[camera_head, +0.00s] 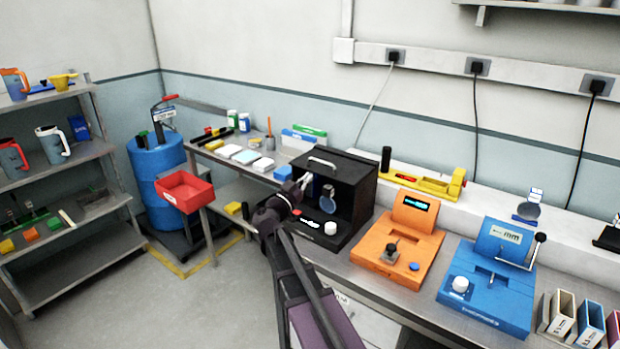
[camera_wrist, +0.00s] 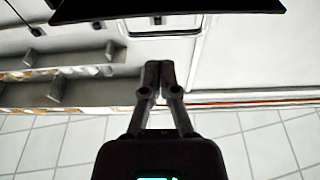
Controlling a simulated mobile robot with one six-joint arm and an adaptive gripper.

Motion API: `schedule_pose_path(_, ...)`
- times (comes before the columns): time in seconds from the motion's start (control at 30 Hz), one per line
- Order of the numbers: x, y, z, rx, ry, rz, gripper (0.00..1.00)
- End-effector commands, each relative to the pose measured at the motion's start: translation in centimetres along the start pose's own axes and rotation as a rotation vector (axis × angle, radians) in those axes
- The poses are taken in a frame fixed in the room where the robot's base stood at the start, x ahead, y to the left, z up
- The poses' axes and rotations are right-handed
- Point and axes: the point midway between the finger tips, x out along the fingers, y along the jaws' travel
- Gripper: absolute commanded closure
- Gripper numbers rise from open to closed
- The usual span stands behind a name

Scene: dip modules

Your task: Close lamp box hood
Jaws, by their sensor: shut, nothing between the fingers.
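The lamp box (camera_head: 362,205) is a black box on the bench, with its front open. Its hood (camera_head: 345,168) shows as the black top panel, with a pale handle (camera_head: 323,162). Inside are a bluish round part (camera_head: 328,200) and, on the front base, a white knob (camera_head: 330,228) and a small red display. My gripper (camera_head: 305,182) is shut and empty at the left part of the open front, below the handle. I cannot tell whether it touches the box. In the wrist view the shut fingertips (camera_wrist: 160,66) point toward a dark edge (camera_wrist: 170,12), probably the box.
An orange device (camera_head: 400,240) and a blue device (camera_head: 490,290) stand to the right of the box. A yellow tool (camera_head: 425,183) lies behind. Bottles and small trays fill the bench on the left. A red bin (camera_head: 186,190) stands beside a blue drum (camera_head: 156,165).

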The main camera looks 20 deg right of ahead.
Motion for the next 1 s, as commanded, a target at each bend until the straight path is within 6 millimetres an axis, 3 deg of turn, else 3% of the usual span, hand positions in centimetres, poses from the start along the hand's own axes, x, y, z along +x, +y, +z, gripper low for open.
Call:
schedule_pose_path(0.77, -0.8, 0.0, 0.6, 0.0, 0.0, -0.001, 1.0)
schedule_pose_path(1.0, -1.1, 1.2, 1.4, -0.031, -0.06, 0.029, 1.0)
